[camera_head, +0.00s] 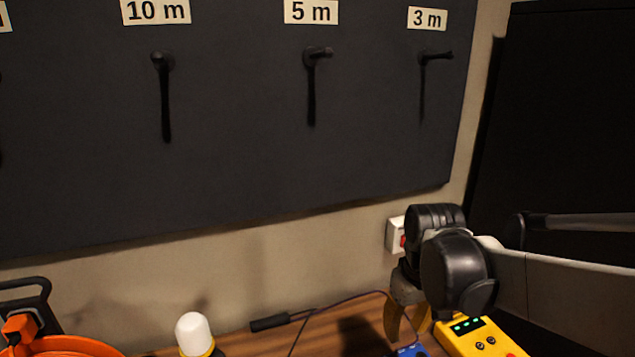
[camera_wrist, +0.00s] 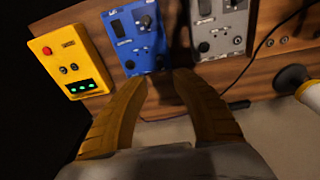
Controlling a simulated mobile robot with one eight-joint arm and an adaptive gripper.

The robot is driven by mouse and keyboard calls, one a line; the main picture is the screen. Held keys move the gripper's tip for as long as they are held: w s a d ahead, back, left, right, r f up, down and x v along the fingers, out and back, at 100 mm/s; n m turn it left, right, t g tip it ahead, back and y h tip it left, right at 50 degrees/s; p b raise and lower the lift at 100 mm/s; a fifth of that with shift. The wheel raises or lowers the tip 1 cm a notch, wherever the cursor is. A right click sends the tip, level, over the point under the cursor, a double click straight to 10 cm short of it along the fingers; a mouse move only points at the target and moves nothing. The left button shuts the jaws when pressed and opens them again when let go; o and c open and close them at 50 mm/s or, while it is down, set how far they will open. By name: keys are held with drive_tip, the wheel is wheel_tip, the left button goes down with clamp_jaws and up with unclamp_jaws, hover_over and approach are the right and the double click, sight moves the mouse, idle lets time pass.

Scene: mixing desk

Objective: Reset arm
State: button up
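My gripper (camera_head: 407,333) is at the lower right of the head view, pointing down over the wooden desk with its arm reaching in from the right. In the wrist view, my gripper (camera_wrist: 166,76) shows two tan fingers that lean inward, with a narrow gap between their tips. Nothing shows held between them. A blue device (camera_wrist: 136,38) lies just beyond the fingertips, and its edge shows below my gripper in the head view (camera_head: 409,351). I cannot tell whether a fingertip touches it.
A yellow box (camera_head: 477,338) with green lights stands right of my gripper. A grey device (camera_wrist: 218,28), cables and a white-topped lamp (camera_head: 194,334) are nearby. An orange reel (camera_head: 75,346) is at far left. A dark board (camera_head: 235,120) with pegs hangs behind.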

drive_tip(key=s+r+m+t, duration=0.2)
drive_tip(key=s+t, duration=0.4)
drive_tip(key=s, duration=0.4)
drive_tip(key=shift+s+r+m+b, duration=0.3)
drive_tip(key=shift+s+m+b, duration=0.05)
drive_tip(key=shift+m+b, duration=0.15)
idle(0.3)
